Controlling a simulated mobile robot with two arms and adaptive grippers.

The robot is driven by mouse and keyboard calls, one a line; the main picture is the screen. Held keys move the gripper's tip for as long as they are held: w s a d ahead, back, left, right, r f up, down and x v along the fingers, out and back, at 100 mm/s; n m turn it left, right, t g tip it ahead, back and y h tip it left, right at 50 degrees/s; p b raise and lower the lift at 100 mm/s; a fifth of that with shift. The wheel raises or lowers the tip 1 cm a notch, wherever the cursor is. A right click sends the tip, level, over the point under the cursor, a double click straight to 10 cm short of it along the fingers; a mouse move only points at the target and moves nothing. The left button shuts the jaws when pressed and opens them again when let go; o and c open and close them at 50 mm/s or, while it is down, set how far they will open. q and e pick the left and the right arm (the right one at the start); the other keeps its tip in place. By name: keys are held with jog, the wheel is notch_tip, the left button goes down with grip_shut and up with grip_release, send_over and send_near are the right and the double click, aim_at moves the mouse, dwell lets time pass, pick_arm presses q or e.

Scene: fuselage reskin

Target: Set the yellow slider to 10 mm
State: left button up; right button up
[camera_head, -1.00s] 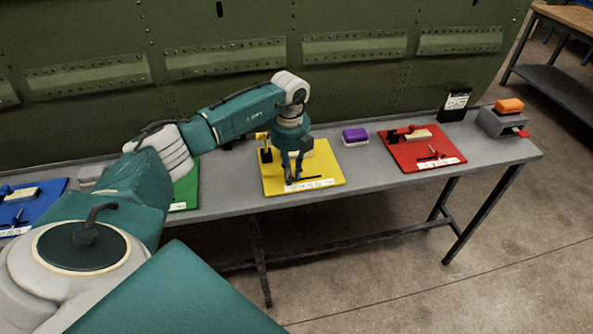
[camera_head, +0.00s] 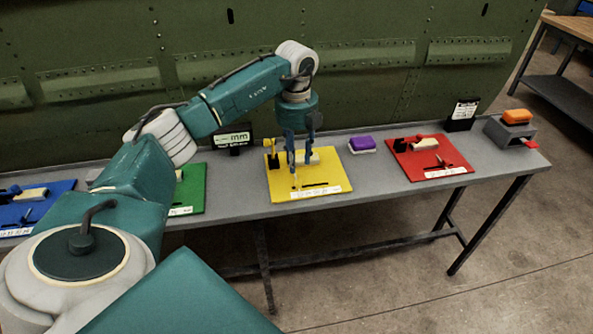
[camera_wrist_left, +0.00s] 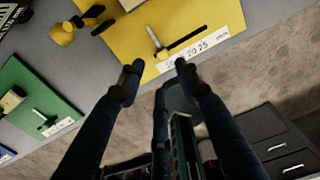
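The yellow board (camera_head: 278,188) lies on the grey bench, with a dark slot (camera_head: 315,184) and a white scale strip near its front edge. In the left wrist view the yellow slider (camera_wrist_left: 154,40) is a thin light peg at the left end of the slot (camera_wrist_left: 188,38). The strip (camera_wrist_left: 195,51) reads about 10, 15, 20, 25 mm; its left part is hidden. My left gripper (camera_head: 300,163) is above the board. In the wrist view its fingertips (camera_wrist_left: 157,68) are apart with nothing held between them, and the slider appears beyond the gap. My right gripper is out of view.
A black display (camera_head: 233,140) showing "mm" stands behind the bench's middle, its number unreadable. A yellow knob (camera_wrist_left: 62,34) stands at the board's back left.

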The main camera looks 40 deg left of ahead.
pick_arm(q)
jog(key=shift+r, duration=1.7)
